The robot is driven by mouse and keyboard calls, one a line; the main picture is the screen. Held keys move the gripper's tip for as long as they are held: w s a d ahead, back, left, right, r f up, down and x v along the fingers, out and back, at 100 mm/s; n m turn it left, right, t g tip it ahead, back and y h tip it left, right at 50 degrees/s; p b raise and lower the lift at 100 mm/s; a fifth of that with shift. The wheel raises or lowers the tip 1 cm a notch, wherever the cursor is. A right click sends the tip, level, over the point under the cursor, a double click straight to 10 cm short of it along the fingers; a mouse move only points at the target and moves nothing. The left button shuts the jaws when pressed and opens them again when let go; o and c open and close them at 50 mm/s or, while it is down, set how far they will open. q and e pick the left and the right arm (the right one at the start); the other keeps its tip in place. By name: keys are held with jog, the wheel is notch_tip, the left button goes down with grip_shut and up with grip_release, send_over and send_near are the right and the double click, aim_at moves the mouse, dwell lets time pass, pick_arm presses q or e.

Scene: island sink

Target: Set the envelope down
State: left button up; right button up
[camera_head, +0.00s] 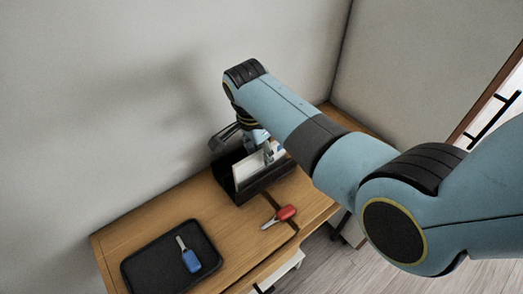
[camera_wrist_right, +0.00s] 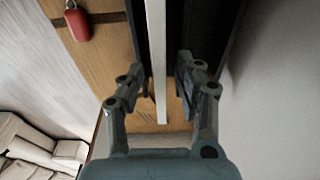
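The white envelope (camera_head: 246,171) stands upright in the black holder (camera_head: 262,184) on the wooden table. In the right wrist view the envelope (camera_wrist_right: 157,60) shows edge-on as a pale strip between dark holder walls (camera_wrist_right: 200,30). My right gripper (camera_head: 267,150) is at the top of the holder, partly hidden by my arm. In the wrist view its two fingers (camera_wrist_right: 160,75) stand open on either side of the envelope, with a gap on each side. My left gripper is not in view.
A red-handled tool (camera_head: 286,213) lies on the wooden table (camera_head: 235,232) in front of the holder; its red part (camera_wrist_right: 77,24) shows in the wrist view. A black tray (camera_head: 150,270) with a blue-handled tool (camera_head: 191,261) is at the left. A wall rises behind.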

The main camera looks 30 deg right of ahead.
jog(key=r+p, duration=0.1)
jog(key=r, duration=0.1)
jog(key=r+p, duration=0.2)
jog(key=a+r+p, duration=0.1)
jog(key=r, duration=0.4)
jog(key=shift+s+a+r, duration=0.1)
jog(key=shift+a+r, duration=0.2)
jog(key=shift+r, duration=0.75)
